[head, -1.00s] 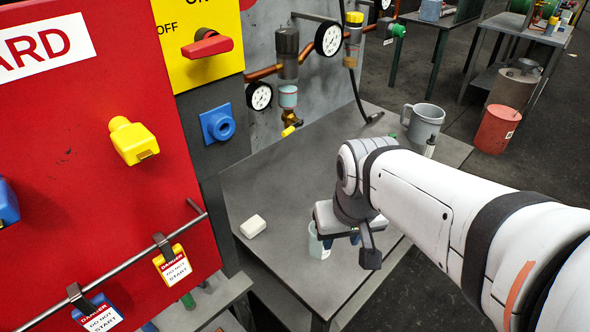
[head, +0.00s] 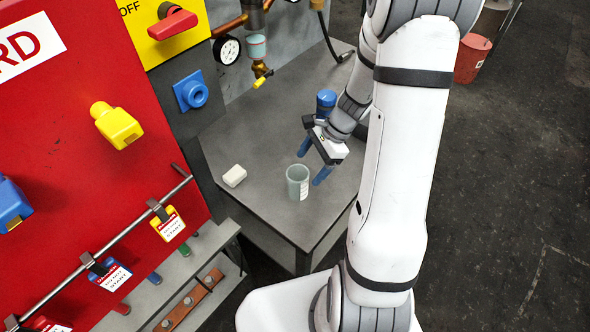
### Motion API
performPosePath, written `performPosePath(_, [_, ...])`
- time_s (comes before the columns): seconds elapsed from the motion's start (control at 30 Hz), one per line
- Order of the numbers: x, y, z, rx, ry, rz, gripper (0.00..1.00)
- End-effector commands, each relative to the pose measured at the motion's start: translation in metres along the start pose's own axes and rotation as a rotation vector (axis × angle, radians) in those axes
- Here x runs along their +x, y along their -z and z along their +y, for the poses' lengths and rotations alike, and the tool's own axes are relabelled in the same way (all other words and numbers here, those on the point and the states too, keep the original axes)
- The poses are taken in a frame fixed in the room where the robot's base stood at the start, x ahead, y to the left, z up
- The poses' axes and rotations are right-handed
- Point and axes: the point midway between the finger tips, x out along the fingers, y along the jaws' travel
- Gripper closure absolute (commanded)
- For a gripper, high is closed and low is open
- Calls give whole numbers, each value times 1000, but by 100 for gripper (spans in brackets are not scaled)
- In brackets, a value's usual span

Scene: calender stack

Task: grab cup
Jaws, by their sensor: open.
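The cup (head: 298,183) is a small pale grey-green open cup with white markings on its side. It stands upright on the grey table near its front corner. My gripper (head: 312,165) is open, its two blue fingers pointing down and left toward the cup. One finger shows above the cup and the other at its right side. In this view I cannot tell whether the fingers touch the cup or how far they are from it. Nothing is visibly held.
A white block (head: 234,176) lies on the grey table (head: 240,140) left of the cup. A red panel (head: 60,110) with a yellow knob (head: 117,125) and a rail of tags stands at left. Gauges and pipes (head: 228,50) are behind. A red bin (head: 471,58) stands on the floor.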

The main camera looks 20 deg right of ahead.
Motion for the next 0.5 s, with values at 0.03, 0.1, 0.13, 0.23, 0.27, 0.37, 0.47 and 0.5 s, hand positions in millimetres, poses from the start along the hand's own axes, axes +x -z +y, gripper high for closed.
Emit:
performPosePath(0.03, [2, 4, -1, 40, 1, -12, 21])
performPosePath(0.1, [6, 8, -2, 76, 4, -21, 21])
performPosePath(0.13, [8, 9, -3, 86, 5, -24, 21])
performPosePath(0.23, [16, 11, -4, 102, 6, -28, 21])
performPosePath(0.27, [20, 11, -4, 103, 5, -29, 21])
performPosePath(0.37, [32, 10, -4, 100, 4, -28, 21])
performPosePath(0.47, [42, 9, -4, 101, 3, -28, 21])
performPosePath(0.5, [47, 8, -5, 99, 3, -28, 21])
